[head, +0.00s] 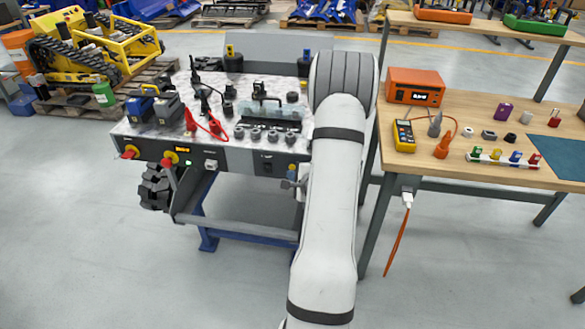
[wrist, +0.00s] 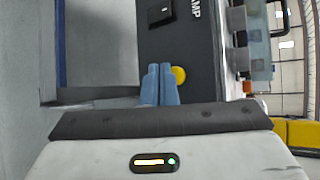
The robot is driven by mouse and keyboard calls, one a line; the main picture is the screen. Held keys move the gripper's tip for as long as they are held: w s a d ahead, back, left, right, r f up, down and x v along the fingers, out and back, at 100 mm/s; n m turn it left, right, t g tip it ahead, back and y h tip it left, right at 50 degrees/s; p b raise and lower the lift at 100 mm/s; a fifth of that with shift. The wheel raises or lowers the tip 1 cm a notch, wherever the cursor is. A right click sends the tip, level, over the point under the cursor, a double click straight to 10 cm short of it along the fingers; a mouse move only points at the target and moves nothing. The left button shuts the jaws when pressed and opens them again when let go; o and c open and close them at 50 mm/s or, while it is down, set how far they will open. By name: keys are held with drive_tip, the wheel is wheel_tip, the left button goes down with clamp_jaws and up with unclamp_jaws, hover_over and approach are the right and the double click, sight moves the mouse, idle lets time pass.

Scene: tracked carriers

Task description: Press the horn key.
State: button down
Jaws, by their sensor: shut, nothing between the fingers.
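A round yellow button (wrist: 179,75) sits on the dark front panel (wrist: 185,45) of the carrier; it may be the horn key, but I see no label on it. In the head view, a small yellow spot (head: 291,167) shows at the panel's right end beside my arm. My gripper (wrist: 160,66) is shut and empty, its two blue fingers together. In the wrist view its tips are just left of the button and overlap its edge. I cannot tell whether they touch it. My arm hides the right end of the carrier in the head view.
A black switch (wrist: 161,12) near letters reading "AMP" sits farther along the panel. Grey knobs (head: 256,135) line the carrier's top edge. A wooden workbench (head: 455,150) stands close to my arm's right. Floor in front is clear.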

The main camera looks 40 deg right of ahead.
drive_tip(key=shift+w+d, duration=0.1)
drive_tip(key=shift+w+d+p, duration=0.15)
drive_tip(key=shift+d+p, duration=0.05)
drive_tip(key=shift+p, duration=0.1)
drive_tip(key=shift+w+d, duration=0.25)
drive_tip(key=shift+d, duration=0.05)
idle(0.6)
idle(0.4)
drive_tip(key=shift+s+a+p, duration=0.3)
drive_tip(key=shift+s+a, duration=0.25)
drive_tip(key=shift+a, duration=0.05)
drive_tip(key=shift+a, duration=0.1)
drive_tip(key=s+a, duration=0.3)
drive_tip(key=shift+s+a, duration=0.1)
drive_tip(key=shift+a, duration=0.25)
drive_tip(key=c, duration=2.1)
unclamp_jaws()
